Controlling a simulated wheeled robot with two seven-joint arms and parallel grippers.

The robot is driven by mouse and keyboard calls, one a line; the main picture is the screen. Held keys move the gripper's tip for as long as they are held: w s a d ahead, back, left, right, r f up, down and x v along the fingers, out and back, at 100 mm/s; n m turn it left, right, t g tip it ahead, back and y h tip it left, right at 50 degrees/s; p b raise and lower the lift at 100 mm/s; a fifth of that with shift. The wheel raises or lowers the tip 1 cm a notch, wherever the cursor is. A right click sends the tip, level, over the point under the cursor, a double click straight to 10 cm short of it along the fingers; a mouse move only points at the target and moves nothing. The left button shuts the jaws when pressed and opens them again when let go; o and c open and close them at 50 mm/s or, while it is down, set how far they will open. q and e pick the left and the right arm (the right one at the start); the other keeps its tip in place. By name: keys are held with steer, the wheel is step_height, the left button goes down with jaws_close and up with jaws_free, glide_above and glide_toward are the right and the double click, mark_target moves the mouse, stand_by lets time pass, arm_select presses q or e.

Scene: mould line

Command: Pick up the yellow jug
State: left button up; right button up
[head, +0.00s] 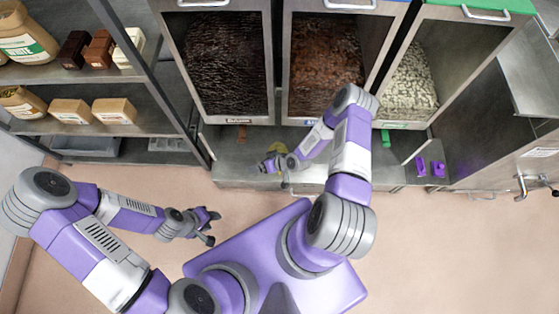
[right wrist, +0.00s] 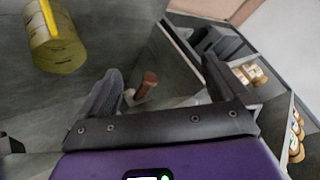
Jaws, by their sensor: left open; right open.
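The yellow jug (right wrist: 58,42) shows in the upper left of the right wrist view, on a grey surface, outside the fingers. In the head view the jug (head: 279,147) is a small yellow patch on the ledge below the bins, partly hidden by my right gripper. My right gripper (head: 266,164) is open and empty, close to the jug; its spread fingers (right wrist: 160,86) also show in the right wrist view. My left gripper (head: 212,226) is open and empty over the floor, away from the jug.
A brown item (head: 242,134) lies on the ledge left of the jug; a green one (head: 386,139) and purple ones (head: 421,167) lie to the right. Dark, brown and pale bins stand behind. A shelf rack (head: 120,129) with jars and boxes stands left.

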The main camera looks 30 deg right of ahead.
steer(key=s+d+f+n+t+h+b, duration=0.1)
steer(key=d+f+n+t+h+b, duration=0.15)
steer(key=d+f+t, duration=0.75)
steer(key=w+d+f+g+b, duration=0.2)
steer(key=w+f+g+b, duration=0.2)
steer(key=w+f, duration=0.2)
steer(key=shift+d+f, duration=0.35)
steer(key=shift+f, duration=0.15)
steer(key=shift+c, duration=0.5)
steer(key=c, duration=1)
